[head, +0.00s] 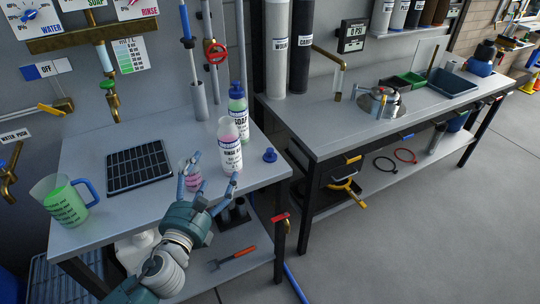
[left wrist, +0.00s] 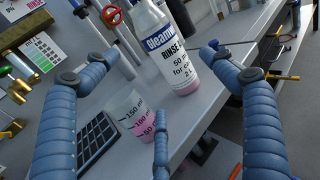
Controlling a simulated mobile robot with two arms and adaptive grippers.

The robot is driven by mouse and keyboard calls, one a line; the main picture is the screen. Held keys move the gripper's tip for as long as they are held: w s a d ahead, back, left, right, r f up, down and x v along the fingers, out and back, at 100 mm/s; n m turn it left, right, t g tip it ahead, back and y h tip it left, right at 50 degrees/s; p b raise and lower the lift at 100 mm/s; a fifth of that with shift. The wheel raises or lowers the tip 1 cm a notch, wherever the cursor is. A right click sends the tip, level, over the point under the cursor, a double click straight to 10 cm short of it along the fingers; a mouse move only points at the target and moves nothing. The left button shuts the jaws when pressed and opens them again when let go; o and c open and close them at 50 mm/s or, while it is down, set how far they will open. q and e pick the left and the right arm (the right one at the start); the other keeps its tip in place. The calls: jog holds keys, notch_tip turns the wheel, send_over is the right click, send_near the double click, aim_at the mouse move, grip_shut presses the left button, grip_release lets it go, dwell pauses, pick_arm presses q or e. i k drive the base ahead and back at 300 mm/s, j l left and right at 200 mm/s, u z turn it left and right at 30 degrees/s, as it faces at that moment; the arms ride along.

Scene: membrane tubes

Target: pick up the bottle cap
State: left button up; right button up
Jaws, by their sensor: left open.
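The blue bottle cap (head: 270,155) lies on the left workbench, near its right edge and right of the bottles. I cannot make it out in the left wrist view. My left gripper (head: 207,170) is open and empty over the bench's front part, left of the cap and apart from it. Its three spread fingers also show in the left wrist view (left wrist: 160,78). The white rinse bottle (head: 230,150) stands just beyond the fingers; it also shows in the left wrist view (left wrist: 172,50). My right gripper is out of view.
A soap bottle (head: 239,110) stands behind the rinse bottle. A small beaker with pink liquid (head: 193,182) is close to the fingers, partly hidden. A black grid tray (head: 139,167) and a green-filled jug (head: 66,205) are further left. A gap separates the second bench (head: 330,138).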

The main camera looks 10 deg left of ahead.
aim_at(269, 156)
jog(key=i+l, duration=0.15)
jog(key=l, duration=0.25)
jog(key=i+l, duration=0.15)
jog(key=l, duration=0.25)
jog(key=i+l, duration=0.1)
jog(key=l, duration=0.3)
jog(key=i+l+u, duration=0.1)
jog(key=l, duration=0.3)
jog(key=i, duration=0.05)
